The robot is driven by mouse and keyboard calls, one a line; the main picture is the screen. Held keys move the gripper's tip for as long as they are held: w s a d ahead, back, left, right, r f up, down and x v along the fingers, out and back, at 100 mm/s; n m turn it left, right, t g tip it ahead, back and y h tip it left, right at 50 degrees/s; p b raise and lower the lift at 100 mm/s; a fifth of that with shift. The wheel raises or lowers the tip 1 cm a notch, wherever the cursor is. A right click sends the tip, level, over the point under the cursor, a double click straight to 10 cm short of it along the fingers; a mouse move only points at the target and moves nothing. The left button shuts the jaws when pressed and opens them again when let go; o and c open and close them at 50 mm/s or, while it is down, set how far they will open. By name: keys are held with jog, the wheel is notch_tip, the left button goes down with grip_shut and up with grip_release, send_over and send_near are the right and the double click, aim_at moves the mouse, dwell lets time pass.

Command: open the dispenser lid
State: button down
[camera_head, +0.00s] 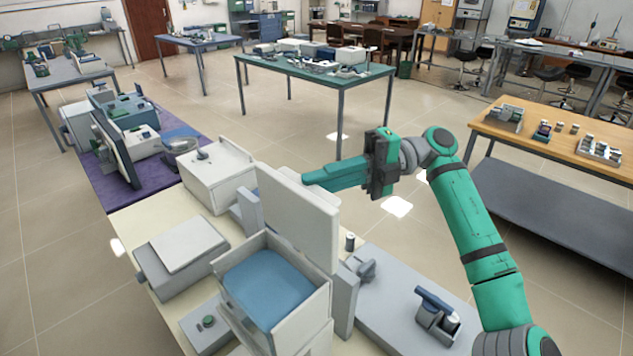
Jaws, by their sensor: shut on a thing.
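The dispenser (318,312) is a pale box on the bench, with a blue surface inside its open top. Its white lid (298,222) stands raised and nearly upright along the back of the box. My gripper (308,179) reaches in from the right, its green fingers at the lid's upper right edge. It is shut on the lid. The fingertips are partly hidden at the edge, so the exact contact is unclear.
Beside the dispenser are a grey flat-topped box (180,256), a white box (217,176) and a small holder (437,316). A wooden-topped table (540,141) stands to the right. Open floor lies beyond the bench.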

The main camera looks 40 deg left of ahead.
jog(key=shift+w+f+m+g+y, duration=0.25)
jog(key=shift+w+g, duration=0.1)
jog(key=shift+w, duration=0.1)
jog(key=shift+w+f+m+g+y, duration=0.15)
jog(key=shift+w+f+g, duration=0.05)
jog(key=shift+w+g, duration=0.2)
jog(key=c, duration=1.8)
grip_release()
jog(key=shift+w, duration=0.15)
jog(key=shift+d, duration=0.1)
jog(key=v, duration=1)
jog(key=shift+w+d, duration=0.3)
